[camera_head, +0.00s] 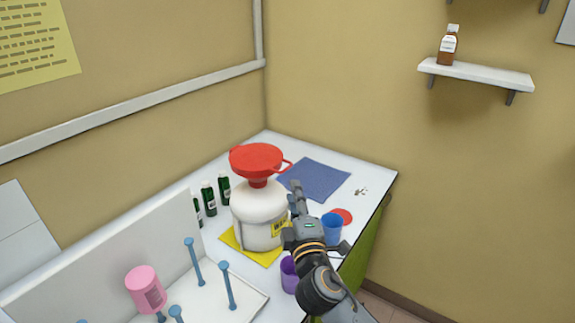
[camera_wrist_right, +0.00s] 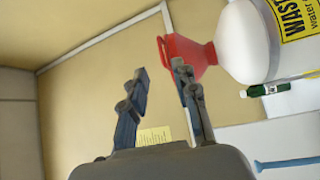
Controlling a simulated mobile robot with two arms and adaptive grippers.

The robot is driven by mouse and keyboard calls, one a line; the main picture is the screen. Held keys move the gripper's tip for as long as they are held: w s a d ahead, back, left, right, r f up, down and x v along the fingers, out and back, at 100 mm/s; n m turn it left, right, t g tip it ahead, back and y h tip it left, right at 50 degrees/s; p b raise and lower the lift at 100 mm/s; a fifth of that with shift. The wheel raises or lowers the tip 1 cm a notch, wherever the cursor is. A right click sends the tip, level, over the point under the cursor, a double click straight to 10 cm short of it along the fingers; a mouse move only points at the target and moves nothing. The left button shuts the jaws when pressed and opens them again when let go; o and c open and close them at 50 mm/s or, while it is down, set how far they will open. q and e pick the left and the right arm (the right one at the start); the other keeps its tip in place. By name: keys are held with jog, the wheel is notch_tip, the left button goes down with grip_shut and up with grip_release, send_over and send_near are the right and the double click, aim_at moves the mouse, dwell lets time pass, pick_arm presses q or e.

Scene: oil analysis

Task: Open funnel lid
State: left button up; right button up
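A red funnel (camera_head: 258,163) sits on top of a white waste bottle (camera_head: 259,212). Its round red lid (camera_head: 256,158) looks shut, with a small loop sticking out on the right. In the right wrist view the funnel (camera_wrist_right: 187,55) and the bottle (camera_wrist_right: 243,42) appear sideways at the upper right. My right gripper (camera_head: 297,193) is beside the bottle, on its right and below the lid's level in the picture. In the right wrist view its fingers (camera_wrist_right: 159,68) are apart with nothing between them; one overlaps the funnel in the picture. My left gripper is not in view.
The bottle stands on a yellow mat (camera_head: 232,239). Green bottles (camera_head: 209,198) stand left, a blue cup (camera_head: 331,227) and purple cup (camera_head: 289,274) right. A white rack with blue pegs (camera_head: 228,287) and a pink cup (camera_head: 146,290) is in front. A blue cloth (camera_head: 317,179) lies behind.

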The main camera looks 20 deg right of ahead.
aim_at(287, 168)
jog(key=w, duration=0.3)
jog(key=w+d+p, duration=0.1)
jog(key=w, duration=0.2)
jog(key=w+r+p, duration=0.1)
jog(key=w, duration=0.3)
jog(key=shift+d, duration=0.2)
grip_shut()
jog(key=shift+r, duration=0.1)
